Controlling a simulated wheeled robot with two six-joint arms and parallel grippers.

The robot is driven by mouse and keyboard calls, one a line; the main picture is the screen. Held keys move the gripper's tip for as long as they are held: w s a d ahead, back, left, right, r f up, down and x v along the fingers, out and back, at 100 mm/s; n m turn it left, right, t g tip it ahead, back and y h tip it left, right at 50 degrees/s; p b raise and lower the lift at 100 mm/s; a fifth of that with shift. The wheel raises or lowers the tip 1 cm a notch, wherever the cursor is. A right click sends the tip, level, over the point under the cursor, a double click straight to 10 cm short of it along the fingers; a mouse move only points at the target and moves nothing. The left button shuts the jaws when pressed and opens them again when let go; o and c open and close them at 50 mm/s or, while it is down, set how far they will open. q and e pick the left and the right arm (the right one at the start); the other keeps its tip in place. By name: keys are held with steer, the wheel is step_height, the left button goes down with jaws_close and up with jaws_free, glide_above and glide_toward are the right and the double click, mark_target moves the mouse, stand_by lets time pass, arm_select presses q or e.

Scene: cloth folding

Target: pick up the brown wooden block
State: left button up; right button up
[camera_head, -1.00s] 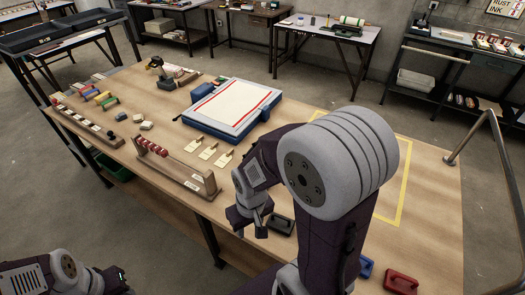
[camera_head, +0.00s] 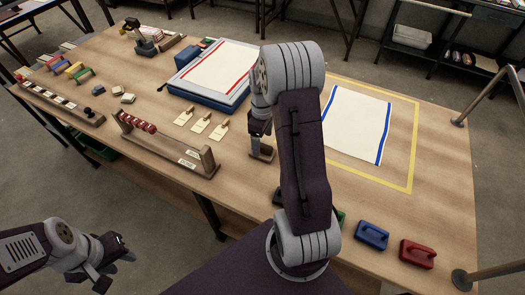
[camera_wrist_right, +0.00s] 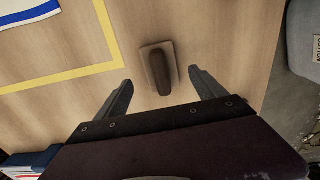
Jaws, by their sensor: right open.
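The brown wooden block (camera_head: 262,154) lies on the table just right of the paper tags, partly hidden by my right arm. In the right wrist view the block (camera_wrist_right: 147,52) is a flat plate with a darker rounded handle on top. My right gripper (camera_wrist_right: 160,80) is open and empty, its fingers spread to either side of the handle's near end in that view. In the head view it hangs over the block, its fingertips hard to make out. My left gripper (camera_head: 116,272) is empty and open at the lower left, off the table's front edge.
A blue-striped cloth (camera_head: 355,122) lies inside a yellow taped outline (camera_head: 413,150). A blue frame (camera_head: 185,90) holds a red-striped cloth (camera_head: 222,70). A bead rack (camera_head: 190,155), tags (camera_head: 200,126), a blue block (camera_head: 371,236) and a red block (camera_head: 417,254) are on the table.

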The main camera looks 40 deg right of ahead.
mark_target(263, 145)
step_height(263, 145, down, 5)
steer(key=shift+f, duration=0.1)
steer(key=shift+s, duration=0.15)
steer(key=shift+c, duration=0.7)
steer(key=c, duration=1.6)
steer(key=shift+o, duration=0.2)
step_height(263, 145, up, 5)
steer(key=shift+f, duration=0.2)
steer(key=w+a+r+p, duration=0.1)
steer(key=w+a+r, duration=0.1)
steer(key=w+r, duration=0.4)
steer(key=w, duration=0.5)
steer(key=shift+w+a+r+p, duration=0.3)
